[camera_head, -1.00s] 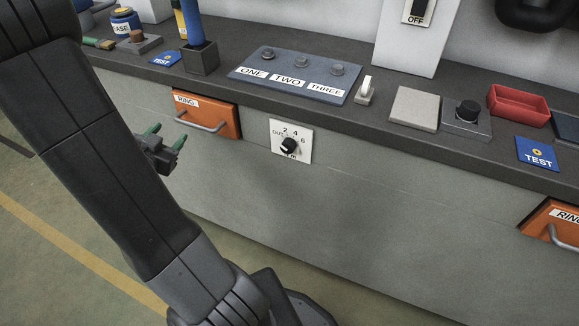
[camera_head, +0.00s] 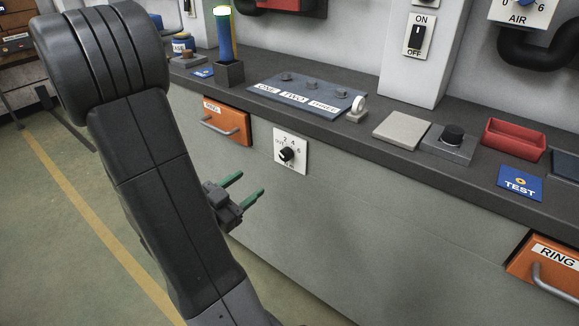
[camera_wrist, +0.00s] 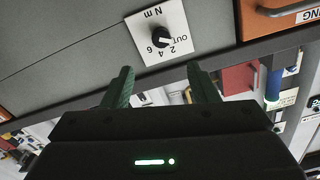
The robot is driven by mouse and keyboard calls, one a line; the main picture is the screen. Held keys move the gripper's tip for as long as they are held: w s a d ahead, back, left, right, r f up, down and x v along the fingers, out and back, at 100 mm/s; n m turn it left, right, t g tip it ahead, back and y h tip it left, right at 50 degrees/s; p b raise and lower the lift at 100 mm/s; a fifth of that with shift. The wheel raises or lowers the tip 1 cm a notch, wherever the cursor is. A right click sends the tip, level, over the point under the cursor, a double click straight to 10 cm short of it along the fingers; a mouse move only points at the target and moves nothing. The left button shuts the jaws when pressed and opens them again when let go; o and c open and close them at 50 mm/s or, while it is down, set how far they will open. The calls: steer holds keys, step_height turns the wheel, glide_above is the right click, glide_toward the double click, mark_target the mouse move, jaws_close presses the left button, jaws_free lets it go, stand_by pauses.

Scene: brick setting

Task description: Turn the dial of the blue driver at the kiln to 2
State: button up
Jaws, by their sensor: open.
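The blue driver (camera_head: 226,42) stands upright in a dark square holder (camera_head: 229,73) at the back left of the bench, its top lit green. A white dial plate (camera_head: 291,142), marked OUT, 2, 4, 6 and Nm, is on the bench's front face. Its black knob (camera_head: 286,154) seems to point toward OUT. The knob also shows in the wrist view (camera_wrist: 160,41), upside down. My gripper (camera_head: 248,187) is open and empty, below and left of the plate and apart from it. In the wrist view its green fingers (camera_wrist: 160,80) lie spread below the knob.
Orange drawers with bar handles sit left (camera_head: 226,122) and right (camera_head: 547,263) of the dial. On the bench are a ONE-TWO-THREE button panel (camera_head: 305,97), a black knob on a block (camera_head: 452,135) and a red tray (camera_head: 515,139). The front face around the dial is clear.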

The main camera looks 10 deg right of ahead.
mark_target(283, 158)
steer(key=b+x, duration=0.2)
steer(key=x, duration=1.1)
steer(key=shift+w+d, duration=0.1)
steer(key=shift+w, duration=0.1)
steer(key=c, duration=1)
